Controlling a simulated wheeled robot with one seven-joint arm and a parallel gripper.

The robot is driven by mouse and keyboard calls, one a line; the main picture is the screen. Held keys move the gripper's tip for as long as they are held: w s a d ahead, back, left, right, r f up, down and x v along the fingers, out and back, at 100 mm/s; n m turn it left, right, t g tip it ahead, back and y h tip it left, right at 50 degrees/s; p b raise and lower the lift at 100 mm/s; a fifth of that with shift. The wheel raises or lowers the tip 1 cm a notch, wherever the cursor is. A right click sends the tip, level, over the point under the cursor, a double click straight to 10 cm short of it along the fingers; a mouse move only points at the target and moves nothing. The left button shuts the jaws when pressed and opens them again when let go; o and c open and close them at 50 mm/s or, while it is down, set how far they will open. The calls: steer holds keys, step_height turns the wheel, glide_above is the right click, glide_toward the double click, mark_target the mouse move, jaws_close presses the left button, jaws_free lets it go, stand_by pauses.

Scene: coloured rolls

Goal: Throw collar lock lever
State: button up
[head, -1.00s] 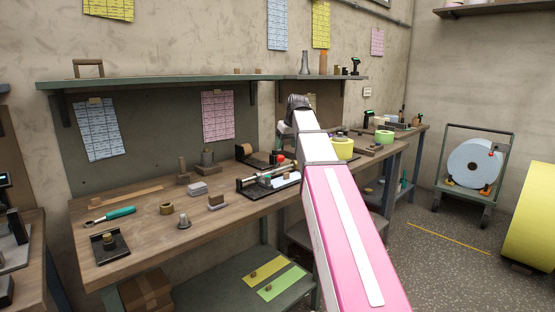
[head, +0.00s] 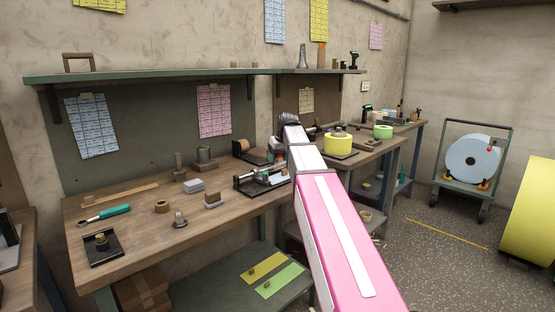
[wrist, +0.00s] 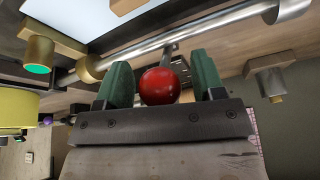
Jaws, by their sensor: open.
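In the wrist view a glossy red ball knob (wrist: 160,85) sits between the two green fingers of my gripper (wrist: 161,76). The fingers are open, with a gap showing on each side of the knob. A short grey lever stem (wrist: 168,52) runs from the knob to a bright metal shaft (wrist: 190,38). A brass collar (wrist: 88,69) is at the shaft's left end. In the head view the shaft fixture (head: 258,180) stands at the bench's right end.
A yellow roll (head: 338,142) stands on the farther bench. A blue roll on a cart (head: 474,160) is at the right. Open floor lies before it.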

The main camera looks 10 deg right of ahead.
steer(key=shift+w+f, duration=0.15)
steer(key=shift+f, duration=0.2)
jaws_close()
steer(key=shift+w+a+r+g+h, duration=0.15)
steer(key=shift+w+a+g+h, duration=0.15)
steer(key=shift+w+g, duration=0.1)
steer(key=shift+r+g, duration=0.1)
steer(key=shift+g, duration=0.2)
